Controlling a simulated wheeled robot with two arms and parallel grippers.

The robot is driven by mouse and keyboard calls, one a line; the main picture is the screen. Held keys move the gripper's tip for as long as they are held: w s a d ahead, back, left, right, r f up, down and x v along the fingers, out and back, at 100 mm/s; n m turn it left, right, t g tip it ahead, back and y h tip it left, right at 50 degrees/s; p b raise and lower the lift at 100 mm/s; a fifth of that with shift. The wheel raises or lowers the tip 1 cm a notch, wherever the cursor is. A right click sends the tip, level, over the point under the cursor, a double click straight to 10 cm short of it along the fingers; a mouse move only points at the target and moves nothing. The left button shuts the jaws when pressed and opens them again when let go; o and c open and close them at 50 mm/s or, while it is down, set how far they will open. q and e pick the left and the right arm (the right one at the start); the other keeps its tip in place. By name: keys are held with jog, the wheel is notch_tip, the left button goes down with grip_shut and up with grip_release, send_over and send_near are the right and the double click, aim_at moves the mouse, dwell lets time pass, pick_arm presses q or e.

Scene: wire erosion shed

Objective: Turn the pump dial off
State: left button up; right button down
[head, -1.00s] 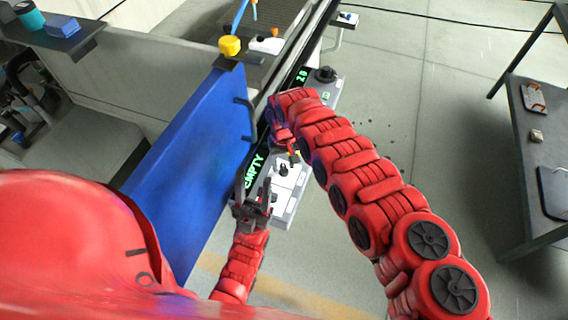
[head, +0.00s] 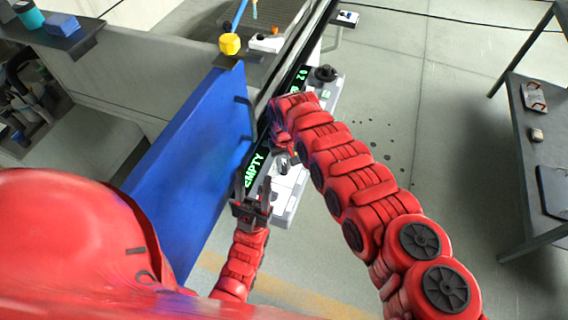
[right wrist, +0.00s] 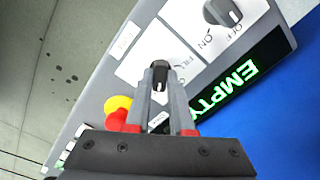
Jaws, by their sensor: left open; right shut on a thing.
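The control panel (head: 287,201) is a pale box with a green EMPTY display (head: 254,170). In the right wrist view the panel (right wrist: 113,77) carries a dark ON/OFF dial (right wrist: 222,11) at the upper right. My right gripper (right wrist: 160,84) is shut on a second dark knob (right wrist: 160,68), on a white plate whose lettering is partly hidden, so I cannot tell which dial it is named. In the head view the right hand mostly hides this knob. My left gripper (head: 256,190) is open and empty by the panel's near end.
A yellow and red button (right wrist: 118,110) sits beside the held knob. A blue panel (head: 190,160) stands left of the control panel. A second dark knob (head: 325,74) is on a box further along. A dark table (head: 520,165) stands at right, with clear floor between.

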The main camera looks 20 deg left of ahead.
jog(key=shift+f+n+b, duration=0.25)
jog(key=shift+n+b, duration=0.75)
jog(key=shift+b, duration=0.1)
jog(key=n+b, duration=0.3)
jog(key=shift+f+n, duration=0.1)
jog(key=shift+n, duration=0.2)
jog(key=n+b, duration=0.3)
jog(key=shift+s+r+n+b, duration=0.1)
jog(key=shift+r+n+b, duration=0.15)
jog(key=shift+n+b, duration=0.85)
jog(key=c, duration=0.8)
grip_release()
